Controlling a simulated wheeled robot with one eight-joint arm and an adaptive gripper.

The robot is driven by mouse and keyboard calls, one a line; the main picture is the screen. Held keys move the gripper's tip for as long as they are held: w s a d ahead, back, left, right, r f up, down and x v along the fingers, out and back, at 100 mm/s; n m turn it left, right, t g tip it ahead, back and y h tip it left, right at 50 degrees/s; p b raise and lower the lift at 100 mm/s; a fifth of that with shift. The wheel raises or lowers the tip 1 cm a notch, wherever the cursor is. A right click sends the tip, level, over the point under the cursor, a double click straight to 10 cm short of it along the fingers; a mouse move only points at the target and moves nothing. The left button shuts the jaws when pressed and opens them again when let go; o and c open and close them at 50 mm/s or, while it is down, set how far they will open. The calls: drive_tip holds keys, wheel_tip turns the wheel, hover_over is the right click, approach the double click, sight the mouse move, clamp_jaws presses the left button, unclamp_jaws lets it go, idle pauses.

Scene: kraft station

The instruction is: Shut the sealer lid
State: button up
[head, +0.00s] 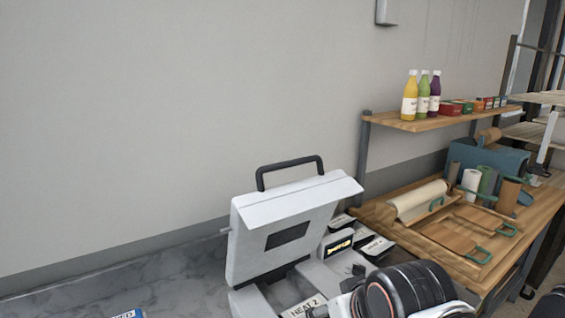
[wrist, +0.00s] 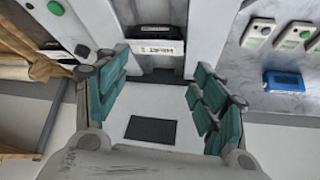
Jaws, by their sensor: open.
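The sealer lid (head: 285,225) is white with a dark window and a black bar handle (head: 290,170) on its top edge. It stands raised, leaning slightly back, behind the sealer base (head: 262,300), whose inside is exposed. In the wrist view the lid's white panel (wrist: 172,105) with its dark window shows between and beyond my open fingers. My gripper (wrist: 160,62) has teal-padded fingers spread wide with nothing held. I cannot tell whether a finger touches the lid. In the head view my arm covers the base's right side and hides the gripper.
The grey stone counter (head: 130,285) is clear to the left, apart from a blue-and-white item (head: 127,314) at the front edge. Small labelled boxes (head: 340,243) stand right of the sealer. A wooden bench (head: 400,236) with rolls and boards, and a bottle shelf (head: 440,122), are farther right.

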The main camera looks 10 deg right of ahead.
drive_tip(key=shift+n, duration=0.3)
drive_tip(key=w+r+p, duration=0.1)
drive_tip(key=r+p, duration=0.1)
drive_tip(key=r, duration=0.1)
drive_tip(key=w+a+r+p, duration=0.1)
drive_tip(key=w+r+p, duration=0.1)
drive_tip(key=r, duration=0.2)
drive_tip(key=w+r+p, duration=0.2)
drive_tip(key=r, duration=0.1)
drive_tip(key=shift+a+r+p, duration=0.2)
drive_tip(key=shift+r+p, duration=0.1)
drive_tip(key=shift+p, duration=0.05)
clamp_jaws()
drive_tip(key=w+a+r+n+g+y+p, duration=0.1)
drive_tip(key=w+a+r+p, duration=0.3)
drive_tip(key=w+r+p, duration=0.65)
drive_tip(key=w+a+r+n+g+y+p, duration=0.1)
drive_tip(key=w+a+r+n+p, duration=0.15)
drive_tip(key=w+r+p, duration=0.7)
wheel_tip(320, 180, down, 6)
drive_tip(key=s+a+p, duration=0.1)
drive_tip(key=p, duration=0.2)
drive_tip(key=shift+m, duration=0.35)
